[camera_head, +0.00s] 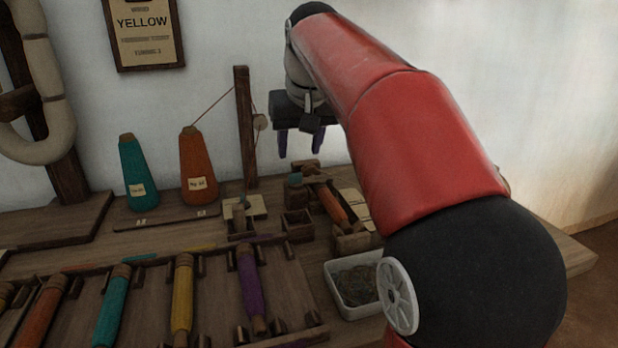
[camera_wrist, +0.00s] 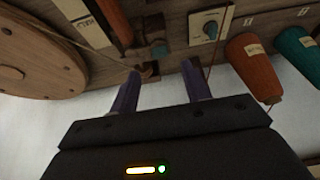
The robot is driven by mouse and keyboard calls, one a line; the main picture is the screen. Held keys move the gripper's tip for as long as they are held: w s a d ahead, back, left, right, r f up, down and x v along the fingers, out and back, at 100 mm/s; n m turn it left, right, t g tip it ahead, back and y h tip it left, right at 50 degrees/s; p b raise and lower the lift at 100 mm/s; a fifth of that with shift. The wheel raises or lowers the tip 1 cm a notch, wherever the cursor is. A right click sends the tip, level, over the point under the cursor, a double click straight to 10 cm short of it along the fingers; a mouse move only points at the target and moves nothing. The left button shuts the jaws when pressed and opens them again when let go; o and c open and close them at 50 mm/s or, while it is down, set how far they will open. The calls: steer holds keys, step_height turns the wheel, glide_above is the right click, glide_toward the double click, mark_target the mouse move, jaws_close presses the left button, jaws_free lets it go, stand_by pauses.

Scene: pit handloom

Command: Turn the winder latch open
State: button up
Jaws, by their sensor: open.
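The winder (camera_head: 333,205), with an orange bobbin and a teal end, stands on the bench below and right of my gripper. The orange bobbin (camera_wrist: 115,20) also shows at the top of the wrist view. A small turning piece on a pale plate (camera_wrist: 210,29) looks like the latch, though I cannot be sure; a pale plate with a wooden piece (camera_head: 245,207) shows left of the winder in the head view. My gripper (camera_head: 299,156) is open and empty above the back of the bench, fingers pointing down. Its fingers (camera_wrist: 162,90) touch nothing visible.
An upright post (camera_head: 244,125) with a thread stands left of my gripper. Orange (camera_head: 198,168) and teal (camera_head: 135,172) yarn cones stand further left. A large wooden disc (camera_wrist: 40,55) shows in the wrist view. A white tray (camera_head: 352,288) and a bobbin rack (camera_head: 290,270) lie in front.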

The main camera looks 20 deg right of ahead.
mark_target(295, 174)
steer(key=x, duration=0.2)
steer(key=b+x, duration=0.1)
steer(key=x, duration=0.2)
steer(key=b+x, duration=0.1)
steer(key=x, duration=0.2)
steer(key=shift+w+r, duration=0.15)
steer(key=shift+w, duration=0.2)
steer(key=shift+c, duration=0.2)
steer(key=c, duration=0.9)
